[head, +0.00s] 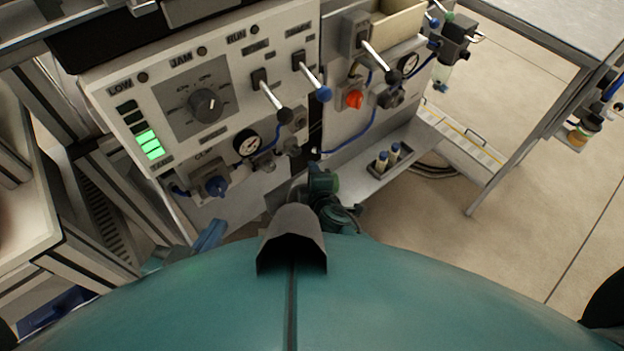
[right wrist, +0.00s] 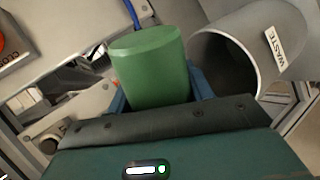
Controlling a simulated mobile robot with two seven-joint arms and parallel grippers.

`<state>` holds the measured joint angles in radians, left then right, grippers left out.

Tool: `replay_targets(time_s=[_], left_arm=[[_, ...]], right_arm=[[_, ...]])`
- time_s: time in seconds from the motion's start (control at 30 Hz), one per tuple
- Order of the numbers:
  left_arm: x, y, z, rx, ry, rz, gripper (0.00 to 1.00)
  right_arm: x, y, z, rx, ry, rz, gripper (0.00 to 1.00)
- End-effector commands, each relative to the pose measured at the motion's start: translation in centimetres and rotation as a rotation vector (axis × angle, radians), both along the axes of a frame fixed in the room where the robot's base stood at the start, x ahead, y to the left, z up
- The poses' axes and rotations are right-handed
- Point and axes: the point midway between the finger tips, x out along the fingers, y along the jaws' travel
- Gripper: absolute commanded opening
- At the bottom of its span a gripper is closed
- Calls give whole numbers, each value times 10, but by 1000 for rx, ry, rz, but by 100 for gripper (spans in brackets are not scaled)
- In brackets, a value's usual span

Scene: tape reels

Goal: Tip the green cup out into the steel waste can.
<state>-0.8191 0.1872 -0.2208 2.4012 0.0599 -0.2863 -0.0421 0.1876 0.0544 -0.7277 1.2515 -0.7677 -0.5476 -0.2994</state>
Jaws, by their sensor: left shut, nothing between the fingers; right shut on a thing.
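The green cup (right wrist: 152,72) is in the middle of the right wrist view, between the blue fingers of my right gripper (right wrist: 160,88), which is shut on it. The cup's far end looks like a smooth green face; I cannot see an opening or any contents. The steel waste can (right wrist: 282,45), a grey cylinder labelled WASTE, is just right of the cup. Its dark mouth faces the cup, and the two look apart. My left gripper (head: 209,236) shows as blue fingers at the lower left of the head view, shut and empty.
A machine panel (head: 185,70) with levers, a dial and gauges fills the upper left of the head view. A shelf (head: 345,178) with small blue-topped items stands right of it. A table (head: 555,30) is at the upper right. Bare floor (head: 480,225) lies to the right.

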Motion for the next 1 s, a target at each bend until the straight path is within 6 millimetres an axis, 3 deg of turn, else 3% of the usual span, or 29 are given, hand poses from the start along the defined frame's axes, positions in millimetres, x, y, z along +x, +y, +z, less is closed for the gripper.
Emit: replay_targets(time_s=[0.27, 0.5, 0.77, 1.0], left_arm=[[0, 0, -2, 2, 0, -1, 0], [0, 0, -22, 3, 1, -1, 0], [0, 0, -40, 3, 0, -1, 0], [0, 0, -41, 3, 0, -1, 0]], right_arm=[[0, -2, 14, 613, 64, -2, 30], [0, -1, 23, 1094, 112, 1, 30], [0, 0, 33, 1374, 141, 1, 30], [0, 0, 38, 1430, 148, 0, 30]])
